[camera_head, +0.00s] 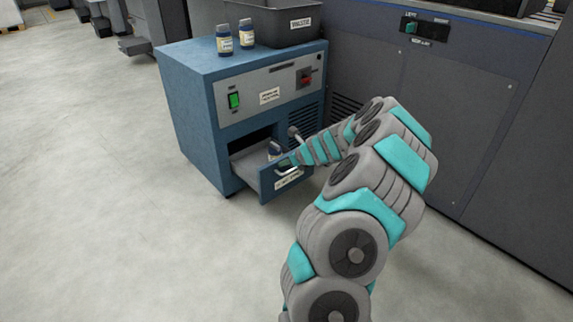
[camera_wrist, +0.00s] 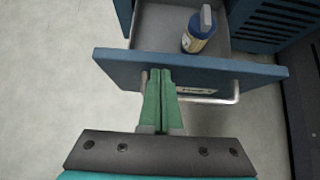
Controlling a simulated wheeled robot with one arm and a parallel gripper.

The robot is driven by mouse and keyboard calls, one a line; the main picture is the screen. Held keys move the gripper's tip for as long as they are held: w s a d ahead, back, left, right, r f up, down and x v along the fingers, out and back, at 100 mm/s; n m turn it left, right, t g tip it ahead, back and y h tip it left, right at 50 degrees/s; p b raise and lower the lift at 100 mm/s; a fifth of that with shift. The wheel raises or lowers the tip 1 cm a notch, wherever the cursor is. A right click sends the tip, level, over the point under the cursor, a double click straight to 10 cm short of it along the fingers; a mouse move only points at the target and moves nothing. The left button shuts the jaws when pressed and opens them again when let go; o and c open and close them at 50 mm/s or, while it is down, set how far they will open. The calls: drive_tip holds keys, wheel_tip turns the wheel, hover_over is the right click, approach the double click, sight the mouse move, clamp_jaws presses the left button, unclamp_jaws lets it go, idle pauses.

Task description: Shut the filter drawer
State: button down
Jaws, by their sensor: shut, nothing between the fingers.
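The filter drawer (camera_head: 262,178) sticks out open from the lower front of a blue cabinet (camera_head: 188,110). In the wrist view the drawer front (camera_wrist: 255,70) has a metal bar handle (camera_wrist: 232,97) and a label partly hidden by my fingers.
Two bottles (camera_head: 224,40) and a dark bin (camera_head: 290,22) stand on top of the cabinet. The cabinet panel has a green switch (camera_head: 234,100) and a red switch (camera_head: 306,79). A large grey machine (camera_head: 450,120) stands close on the right. The floor (camera_head: 90,180) on the left is clear.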

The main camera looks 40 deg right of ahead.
drive_tip(key=shift+w, duration=0.1)
drive_tip(key=w+a+p, duration=0.1)
drive_tip(key=w+p, duration=1.1)
drive_tip(key=w, duration=0.8)
drive_tip(key=shift+w+a+r, duration=0.2)
drive_tip(key=shift+w+a, duration=0.05)
drive_tip(key=shift+a, duration=0.1)
drive_tip(key=shift+w+r, duration=0.1)
drive_tip(key=s+d+r, duration=0.1)
drive_tip(key=s+r, duration=0.5)
drive_tip(key=s, duration=0.6)
